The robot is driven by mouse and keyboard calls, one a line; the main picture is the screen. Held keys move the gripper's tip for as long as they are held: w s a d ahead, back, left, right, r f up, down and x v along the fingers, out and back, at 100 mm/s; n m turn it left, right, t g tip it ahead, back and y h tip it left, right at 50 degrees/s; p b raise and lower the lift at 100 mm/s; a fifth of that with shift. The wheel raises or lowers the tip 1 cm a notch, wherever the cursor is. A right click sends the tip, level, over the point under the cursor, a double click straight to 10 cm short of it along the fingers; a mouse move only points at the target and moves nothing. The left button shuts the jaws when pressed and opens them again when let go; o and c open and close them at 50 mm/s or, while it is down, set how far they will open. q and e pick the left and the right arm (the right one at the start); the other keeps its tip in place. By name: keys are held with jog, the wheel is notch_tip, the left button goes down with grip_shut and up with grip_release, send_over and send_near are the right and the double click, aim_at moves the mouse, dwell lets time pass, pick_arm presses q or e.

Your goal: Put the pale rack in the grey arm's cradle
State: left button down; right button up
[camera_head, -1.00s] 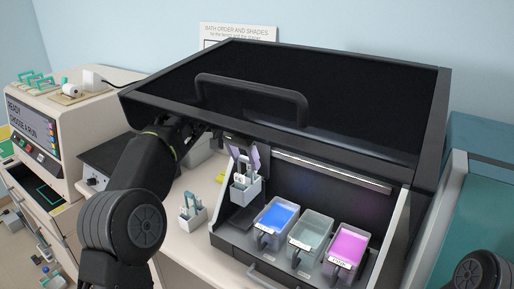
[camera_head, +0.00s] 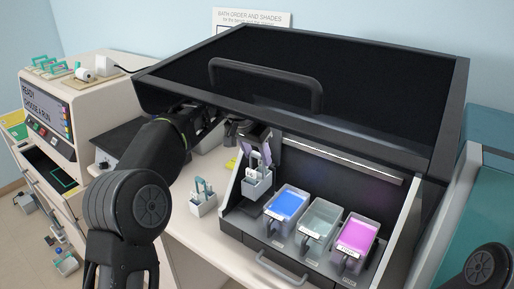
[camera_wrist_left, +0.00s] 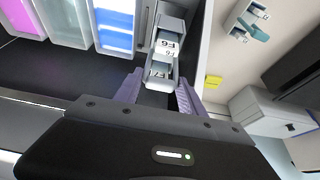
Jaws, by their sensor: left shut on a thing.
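My left gripper (camera_head: 264,152) reaches in under the raised black hood, its purple fingers pointing down. It is shut on a pale rack (camera_head: 257,184) holding labelled slides, to the left of the blue bath. In the left wrist view the rack (camera_wrist_left: 163,68) shows between the fingers (camera_wrist_left: 155,98), with numbers on its slides. I cannot tell whether the rack's bottom touches the floor of the station. A second pale rack (camera_head: 203,205) with a teal handle stands on the counter outside, to the left. I cannot make out the grey arm's cradle. My right gripper is out of view.
A blue bath (camera_head: 287,203), a clear bath (camera_head: 318,220) and a magenta bath (camera_head: 356,236) stand in a row right of the held rack. The black hood (camera_head: 340,85) overhangs my left arm. A beige machine (camera_head: 50,112) stands at the left.

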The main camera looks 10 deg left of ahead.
aim_at(259, 175)
pick_arm(q)
jog(key=shift+f, duration=1.3)
jog(key=shift+f+b, duration=0.95)
jog(key=shift+f, duration=0.45)
dwell(0.5)
jog(key=c, duration=0.6)
grip_release()
jog(key=shift+s+r, duration=0.1)
jog(key=shift+r, duration=0.1)
jog(key=b+v, duration=0.1)
jog(key=v, duration=0.6)
jog(key=shift+s+r, duration=0.1)
jog(key=shift+r, duration=0.05)
